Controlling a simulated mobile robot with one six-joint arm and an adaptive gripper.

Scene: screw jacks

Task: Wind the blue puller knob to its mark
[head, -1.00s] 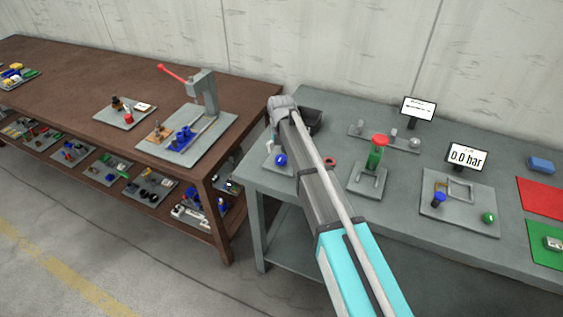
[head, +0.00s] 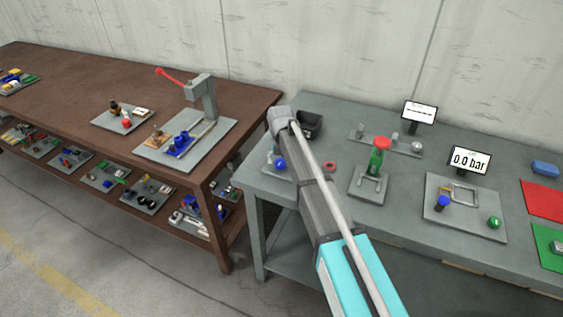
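Two blue knobs show on the grey table (head: 342,203). A round blue knob (head: 280,164) sits at the table's left end, on a small grey plate partly hidden by my arm. A blue-topped upright knob (head: 442,202) stands on a grey plate (head: 470,222) in front of the 0.0 bar display. I cannot tell from the lettering or shape which is the puller knob, and no mark is readable. My arm reaches over the grey table, its far end above and behind the round blue knob. My gripper's fingers are hidden from this view.
A dark bin (head: 308,124) stands behind my arm's end. A green jack with a red top (head: 379,155) stands right of the arm. The 0.0 bar display (head: 469,160) is farther right. A brown table (head: 100,85) with a red-handled press (head: 200,95) is at left.

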